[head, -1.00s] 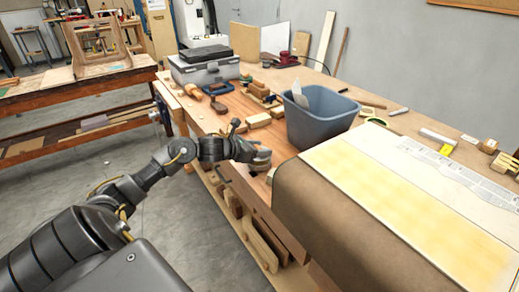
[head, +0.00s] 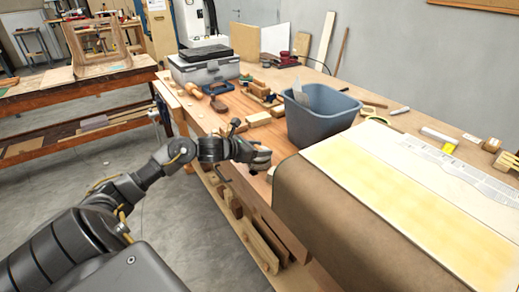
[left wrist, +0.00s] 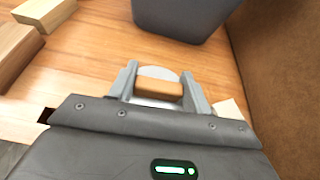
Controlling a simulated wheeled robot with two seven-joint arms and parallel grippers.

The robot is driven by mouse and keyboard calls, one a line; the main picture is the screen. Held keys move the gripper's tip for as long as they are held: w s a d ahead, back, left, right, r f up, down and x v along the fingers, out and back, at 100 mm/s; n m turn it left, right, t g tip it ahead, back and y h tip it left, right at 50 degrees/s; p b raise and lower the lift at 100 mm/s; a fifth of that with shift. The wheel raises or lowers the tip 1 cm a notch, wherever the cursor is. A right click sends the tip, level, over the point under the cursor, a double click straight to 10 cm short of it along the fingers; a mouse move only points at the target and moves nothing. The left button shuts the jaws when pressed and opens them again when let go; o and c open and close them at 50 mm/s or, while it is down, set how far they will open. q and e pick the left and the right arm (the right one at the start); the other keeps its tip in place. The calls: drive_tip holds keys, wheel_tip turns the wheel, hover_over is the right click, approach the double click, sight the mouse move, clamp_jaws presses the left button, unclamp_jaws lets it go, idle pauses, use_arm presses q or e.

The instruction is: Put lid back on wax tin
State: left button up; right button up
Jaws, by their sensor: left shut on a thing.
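My left gripper (head: 262,157) is over the front part of the wooden bench, left of the brown covering. In the left wrist view its two grey fingers (left wrist: 160,90) are closed on a brown bar-shaped piece. This piece crosses a pale round disc (left wrist: 158,72), which looks like the lid with a grip on top. The fingers hide part of the disc. In the head view the held thing is too small and dark to make out. I cannot clearly make out the wax tin in either view. My right gripper is not in view.
A blue-grey bin (head: 318,118) stands just beyond my left gripper. A brown covering (head: 330,205) lies to its right. Wooden blocks (head: 258,119) and a grey toolbox (head: 205,70) are farther back. Some bare bench top shows around the gripper.

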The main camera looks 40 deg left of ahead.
use_arm(q)
drive_tip(key=shift+f+b, duration=0.15)
drive_tip(key=shift+b, duration=0.3)
idle(0.4)
drive_tip(key=shift+f+b, duration=0.6)
drive_tip(key=shift+b, duration=0.25)
idle(0.7)
drive_tip(key=o, duration=1)
drive_tip(key=shift+r+p, duration=1.95)
drive_tip(key=shift+r, duration=1.6)
